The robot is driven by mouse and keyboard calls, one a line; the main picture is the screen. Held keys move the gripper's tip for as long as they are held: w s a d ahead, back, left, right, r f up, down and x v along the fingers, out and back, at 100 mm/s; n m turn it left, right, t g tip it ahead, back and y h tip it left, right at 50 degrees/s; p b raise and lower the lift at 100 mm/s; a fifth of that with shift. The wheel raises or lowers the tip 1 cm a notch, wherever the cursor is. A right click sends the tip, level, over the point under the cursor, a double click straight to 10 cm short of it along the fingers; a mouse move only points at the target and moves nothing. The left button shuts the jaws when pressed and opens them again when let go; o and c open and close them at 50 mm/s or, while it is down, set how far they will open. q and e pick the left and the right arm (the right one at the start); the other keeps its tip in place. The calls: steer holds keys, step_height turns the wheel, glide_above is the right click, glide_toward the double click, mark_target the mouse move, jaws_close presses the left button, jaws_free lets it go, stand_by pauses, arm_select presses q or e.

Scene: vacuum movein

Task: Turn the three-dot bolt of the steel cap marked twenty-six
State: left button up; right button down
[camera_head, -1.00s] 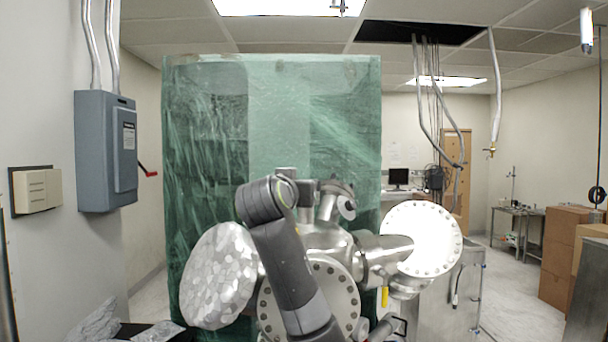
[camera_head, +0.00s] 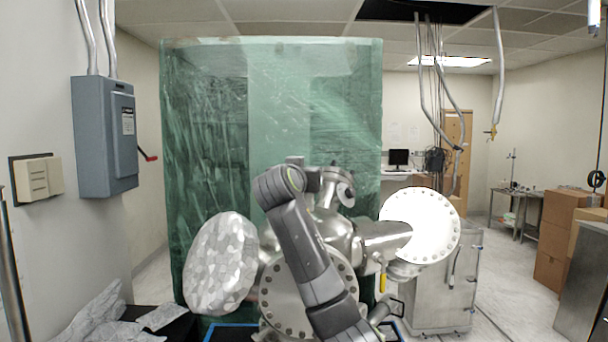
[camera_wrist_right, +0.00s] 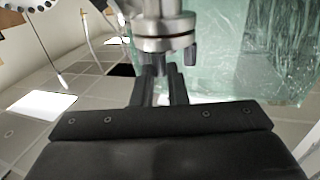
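A steel chamber (camera_head: 340,235) with several flanged ports stands in front of me in the head view. A large bolted front flange (camera_head: 283,300) is partly behind my grey arm. In the right wrist view my right gripper (camera_wrist_right: 161,68) has its two dark fingers a little apart, just below a small steel flange (camera_wrist_right: 163,33). A dark bolt (camera_wrist_right: 190,55) shows at this flange, right of the fingers. I cannot tell whether a bolt is between the fingertips. No number or dot marks are readable. The right gripper is hidden in the head view. My left gripper is not seen.
A bright bolted flange (camera_head: 425,222) sticks out at the right and a mottled disc (camera_head: 222,268) at the left. A tall green wrapped crate (camera_head: 275,100) stands behind. A grey switch box (camera_head: 104,135) is on the left wall. Open floor lies at the right.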

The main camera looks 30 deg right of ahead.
steer(key=shift+s+d+f+n+t+y+b, duration=0.1)
steer(key=shift+d+n+t+y+b, duration=0.05)
steer(key=shift+n+t+y+b, duration=0.35)
steer(key=shift+s+d+n+t+y+b, duration=0.1)
steer(key=shift+n+t+y+b, duration=0.3)
steer(key=shift+t+y+b, duration=0.15)
steer(key=shift+d+n+t+y+b, duration=0.15)
steer(key=shift+n+t+y+b, duration=0.45)
steer(key=shift+n+y, duration=0.35)
steer(key=shift+s+n+t+y, duration=0.1)
steer(key=shift+n+t+y, duration=0.45)
steer(key=shift+y, duration=0.55)
steer(key=c, duration=1.4)
jaws_free()
steer(key=shift+c, duration=0.2)
